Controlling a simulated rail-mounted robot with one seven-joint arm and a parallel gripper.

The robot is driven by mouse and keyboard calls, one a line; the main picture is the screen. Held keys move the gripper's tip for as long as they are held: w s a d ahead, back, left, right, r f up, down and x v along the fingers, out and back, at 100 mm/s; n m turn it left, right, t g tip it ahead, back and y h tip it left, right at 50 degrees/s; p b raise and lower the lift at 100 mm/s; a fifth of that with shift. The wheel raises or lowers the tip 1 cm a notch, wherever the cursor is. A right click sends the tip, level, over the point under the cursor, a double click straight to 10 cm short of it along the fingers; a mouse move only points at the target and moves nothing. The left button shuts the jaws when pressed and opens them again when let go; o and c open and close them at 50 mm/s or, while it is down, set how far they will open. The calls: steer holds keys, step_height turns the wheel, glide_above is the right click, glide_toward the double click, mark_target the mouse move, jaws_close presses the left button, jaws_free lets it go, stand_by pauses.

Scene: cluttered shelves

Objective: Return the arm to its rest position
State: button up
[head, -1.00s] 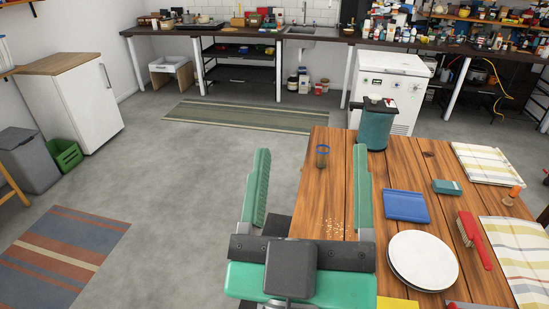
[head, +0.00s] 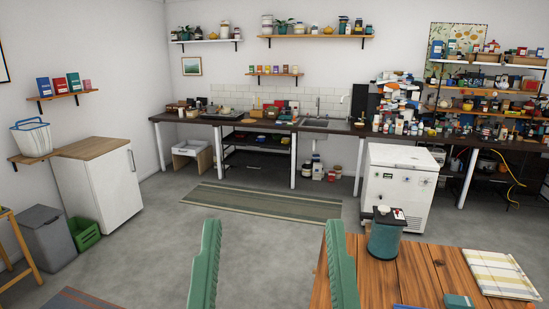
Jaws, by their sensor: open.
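My gripper (head: 272,262) shows at the bottom middle of the head view as two green fingers. They are wide apart with nothing between them. The right finger stands in front of the left edge of the wooden table (head: 414,270); the left finger is over bare floor. The gripper's body and the rest of my arm are below the picture's edge.
On the table are a teal canister (head: 386,236), a striped cloth (head: 501,273) and a teal block (head: 459,301). Beyond stand a white chest freezer (head: 398,186), a cluttered counter (head: 330,126) and a white cabinet (head: 100,185). Grey floor (head: 160,245) is open at left.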

step_height(320, 180, up, 22)
steer(key=p, duration=1.8)
steer(key=shift+a, duration=0.15)
